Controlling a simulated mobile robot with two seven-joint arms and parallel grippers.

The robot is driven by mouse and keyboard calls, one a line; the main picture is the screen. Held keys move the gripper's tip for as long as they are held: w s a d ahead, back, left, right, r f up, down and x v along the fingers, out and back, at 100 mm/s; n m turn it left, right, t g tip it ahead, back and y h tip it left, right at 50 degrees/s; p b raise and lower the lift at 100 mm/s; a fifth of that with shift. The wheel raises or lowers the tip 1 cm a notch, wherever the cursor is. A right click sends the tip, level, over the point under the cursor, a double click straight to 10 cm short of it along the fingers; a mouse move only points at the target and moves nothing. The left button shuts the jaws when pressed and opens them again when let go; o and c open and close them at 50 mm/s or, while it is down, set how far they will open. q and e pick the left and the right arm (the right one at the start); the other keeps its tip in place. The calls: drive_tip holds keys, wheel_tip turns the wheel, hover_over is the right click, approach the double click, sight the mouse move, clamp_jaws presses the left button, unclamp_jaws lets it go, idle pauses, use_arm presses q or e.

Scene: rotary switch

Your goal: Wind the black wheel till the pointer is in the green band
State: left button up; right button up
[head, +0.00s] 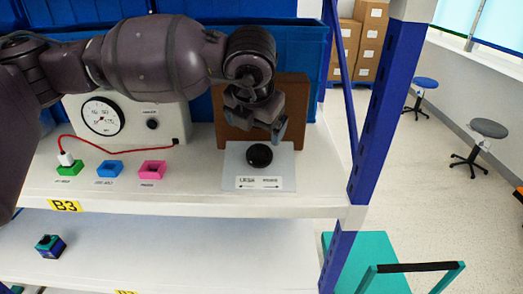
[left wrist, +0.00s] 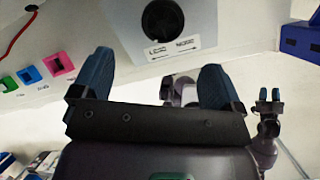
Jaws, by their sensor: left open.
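The black wheel (head: 259,155) is a round knob on a pale grey plate (head: 230,178) with a printed arrow label. It also shows at the top of the left wrist view (left wrist: 163,20). A white meter box holds a round dial (head: 102,116); its pointer is too small to read and I cannot make out a green band. My left gripper (head: 258,124) is open and empty, just above and behind the wheel and apart from it. In the left wrist view its two blue fingers (left wrist: 152,78) stand wide apart, below the wheel. My right gripper (left wrist: 270,95) shows small at the right there.
Green (head: 70,168), blue (head: 109,169) and pink (head: 152,169) sockets line the shelf, with a red cable at the green one. A brown board (head: 292,95) and blue bins (head: 300,35) stand behind. A blue post (head: 375,130) bounds the right. A small block (head: 50,246) lies below.

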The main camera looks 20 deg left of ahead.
sight(261, 153)
use_arm(q)
drive_tip(key=x, duration=1)
drive_tip(key=shift+w+d+f, duration=0.25)
drive_tip(key=shift+f, duration=0.1)
use_arm(e)
drive_tip(key=shift+w+d+r, duration=0.1)
drive_tip(key=shift+w+r, duration=0.05)
drive_tip(key=shift+w, duration=0.2)
drive_tip(key=shift+s, duration=0.1)
use_arm(q)
drive_tip(key=c, duration=0.9)
use_arm(e)
drive_tip(key=shift+s+f, duration=0.25)
use_arm(q)
drive_tip(key=shift+m, duration=0.3)
use_arm(e)
drive_tip(key=shift+w+f, duration=0.1)
drive_tip(key=shift+w, duration=0.05)
